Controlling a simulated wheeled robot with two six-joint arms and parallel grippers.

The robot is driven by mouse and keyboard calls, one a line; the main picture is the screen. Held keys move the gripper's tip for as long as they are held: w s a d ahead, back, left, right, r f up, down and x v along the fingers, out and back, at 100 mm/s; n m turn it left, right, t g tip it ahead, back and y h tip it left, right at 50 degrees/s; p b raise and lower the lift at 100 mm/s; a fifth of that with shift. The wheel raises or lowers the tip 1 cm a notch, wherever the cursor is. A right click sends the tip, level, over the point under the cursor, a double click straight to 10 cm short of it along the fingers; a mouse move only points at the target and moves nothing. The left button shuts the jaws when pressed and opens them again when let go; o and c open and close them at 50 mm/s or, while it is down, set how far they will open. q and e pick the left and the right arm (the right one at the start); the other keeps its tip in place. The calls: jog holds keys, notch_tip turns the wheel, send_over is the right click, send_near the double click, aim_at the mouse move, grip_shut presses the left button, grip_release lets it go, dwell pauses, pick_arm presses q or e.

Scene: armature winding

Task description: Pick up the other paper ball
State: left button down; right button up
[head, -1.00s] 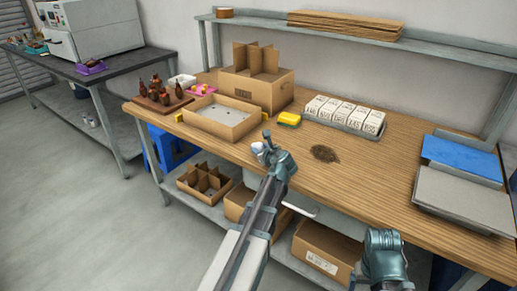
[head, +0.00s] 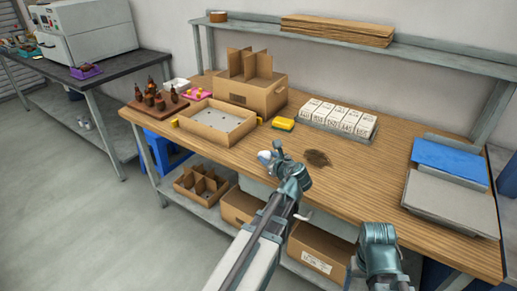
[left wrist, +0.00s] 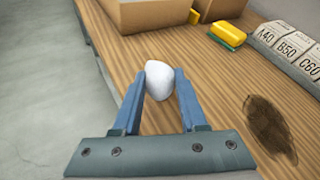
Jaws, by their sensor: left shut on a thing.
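A white paper ball (left wrist: 160,78) is between the fingertips of my left gripper (left wrist: 158,88), which is shut on it. In the head view the paper ball (head: 264,156) shows as a small white spot at the tip of my left gripper (head: 270,158), above the front part of the wooden bench. Whether it touches the bench top is hard to tell. I see no second paper ball. My right arm shows at the lower right of the head view, and its gripper's fingers are not visible.
The wooden bench (head: 350,190) holds an open cardboard tray (head: 185,120), a divided carton (head: 265,98), a yellow sponge (head: 283,124), a row of white labelled boxes (head: 338,114) and a brown stain (head: 317,158). A blue-topped grey tray (head: 440,195) stands at the right.

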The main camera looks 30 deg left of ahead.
pick_arm(q)
jog(key=s+d, duration=0.1)
jog(key=d, duration=0.1)
jog(key=s+d, duration=0.1)
jog(key=d, duration=0.1)
jog(key=s+d, duration=0.1)
jog(key=d, duration=0.1)
jog(key=shift+s+d+r, duration=0.2)
jog(key=shift+s+r, duration=0.05)
jog(key=shift+r, duration=0.1)
